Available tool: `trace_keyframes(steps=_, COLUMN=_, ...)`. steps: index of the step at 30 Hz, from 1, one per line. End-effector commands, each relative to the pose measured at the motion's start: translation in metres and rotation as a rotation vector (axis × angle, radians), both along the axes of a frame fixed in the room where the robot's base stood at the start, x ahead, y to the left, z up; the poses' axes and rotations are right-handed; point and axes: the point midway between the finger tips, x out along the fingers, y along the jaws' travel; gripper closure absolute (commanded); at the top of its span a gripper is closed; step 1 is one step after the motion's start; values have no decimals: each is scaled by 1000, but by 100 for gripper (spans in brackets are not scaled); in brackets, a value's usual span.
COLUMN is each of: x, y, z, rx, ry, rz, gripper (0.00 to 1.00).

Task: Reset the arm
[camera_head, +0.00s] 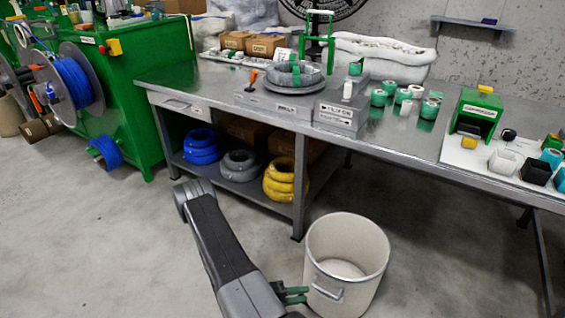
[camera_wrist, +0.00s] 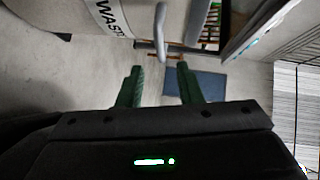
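My gripper (camera_head: 297,294) is low in the head view, beside the left side of the cream bin (camera_head: 335,262), and my dark arm reaches down to it. In the wrist view my gripper (camera_wrist: 159,68) shows two green fingers standing apart with nothing between them. The bin (camera_wrist: 75,12) also shows there at the upper left, with lettering that reads like "WASTE" and a grey handle near the fingertips. I cannot tell whether the gripper touches the bin. Blue cable (camera_head: 72,83) is wound on a reel at the green machine.
A metal workbench (camera_head: 400,140) stands behind the bin. It bears a grey cable coil (camera_head: 293,74), green-and-white tape rolls and a green device (camera_head: 478,112). Blue (camera_head: 202,148), grey and yellow (camera_head: 280,182) coils lie on its lower shelf.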

Motion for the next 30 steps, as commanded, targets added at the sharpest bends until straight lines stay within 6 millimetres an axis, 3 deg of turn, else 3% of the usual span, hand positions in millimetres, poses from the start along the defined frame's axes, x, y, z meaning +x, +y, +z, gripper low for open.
trace_keyframes(steps=14, x=-11, y=49, z=8, rx=1, ry=-1, rz=4, gripper=68)
trace_keyframes(steps=30, x=0, y=-6, z=-2, rx=0, ry=1, rz=-5, gripper=68)
